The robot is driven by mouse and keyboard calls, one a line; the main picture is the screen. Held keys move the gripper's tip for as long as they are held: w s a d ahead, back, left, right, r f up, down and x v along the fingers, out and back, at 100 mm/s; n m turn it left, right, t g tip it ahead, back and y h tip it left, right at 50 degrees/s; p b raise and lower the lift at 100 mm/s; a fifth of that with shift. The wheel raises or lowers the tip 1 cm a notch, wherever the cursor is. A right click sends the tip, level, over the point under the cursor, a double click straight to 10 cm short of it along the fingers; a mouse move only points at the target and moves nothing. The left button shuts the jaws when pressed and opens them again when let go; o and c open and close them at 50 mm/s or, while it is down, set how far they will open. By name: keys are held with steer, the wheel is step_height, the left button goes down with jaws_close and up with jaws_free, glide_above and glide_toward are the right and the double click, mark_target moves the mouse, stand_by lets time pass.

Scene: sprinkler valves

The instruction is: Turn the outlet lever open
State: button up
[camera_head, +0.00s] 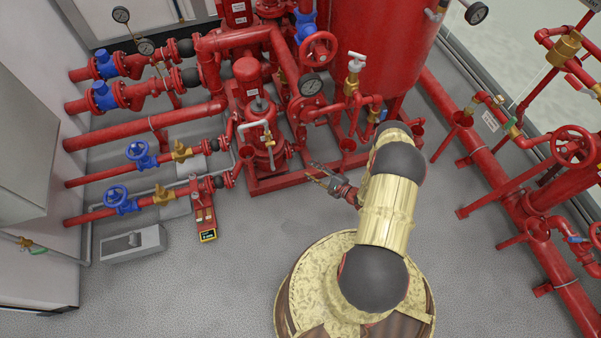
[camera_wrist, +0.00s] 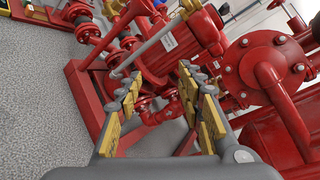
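I cannot tell for sure which part is the outlet lever. A small blue handle (camera_head: 382,115) shows on the red pipework beside the large tank, and another blue lever (camera_head: 577,239) sits on the pipes at the far right. A brass valve with a white handle (camera_head: 354,70) stands left of the tank. My gripper (camera_head: 316,174) is above the floor in front of the red pump frame, apart from these handles. In the wrist view my gripper (camera_wrist: 161,74) is open, with nothing between its yellow-padded fingers; red pump pipework lies beyond them.
A red vertical pump (camera_head: 249,95) stands left of my gripper. Pipes with blue handwheels (camera_head: 121,199) run along the left, near a grey floor box (camera_head: 133,244). More red pipes and a red handwheel (camera_head: 573,146) fill the right. Grey floor (camera_head: 480,270) is clear around my base.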

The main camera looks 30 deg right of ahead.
steer(key=a+r+n+g+y, duration=0.2)
steer(key=a+r+g+y, duration=0.2)
steer(key=a+r+y, duration=0.1)
steer(key=shift+s+a+r, duration=0.45)
steer(key=shift+a+r, duration=0.45)
steer(key=shift+a, duration=0.05)
